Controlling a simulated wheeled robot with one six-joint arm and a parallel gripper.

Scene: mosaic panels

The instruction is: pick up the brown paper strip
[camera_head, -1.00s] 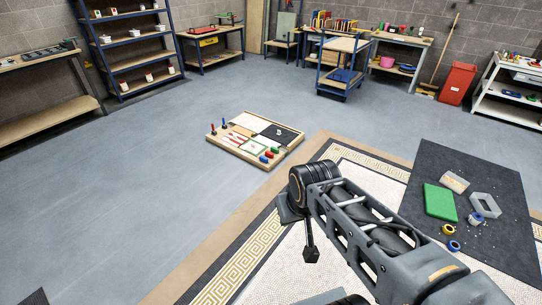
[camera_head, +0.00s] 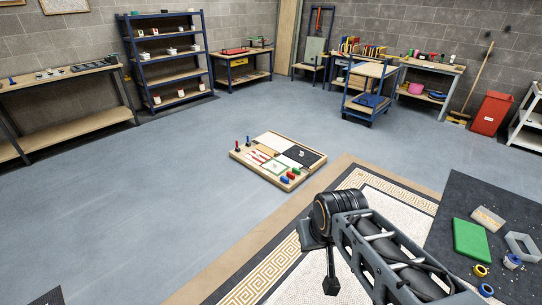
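No loose brown paper strip can be made out for certain. A flat tan-brown strip (camera_head: 237,242) runs along the outer edge of the mosaic floor panel (camera_head: 387,207); I cannot tell whether it is paper. On the floor beyond it lies a shallow wooden tray (camera_head: 240,156) holding light and dark sheets, red-and-white pieces, and small red, green and blue items. My arm reaches in from the lower right, over the mosaic, with its joint above the patterned border. My gripper's fingers cannot be made out.
A dark mat (camera_head: 500,196) at right holds a green board (camera_head: 470,240), a grey frame (camera_head: 522,246) and tape rolls. Shelving (camera_head: 165,60), workbenches, a blue trolley (camera_head: 372,90) and a red bin (camera_head: 491,113) stand along the walls.

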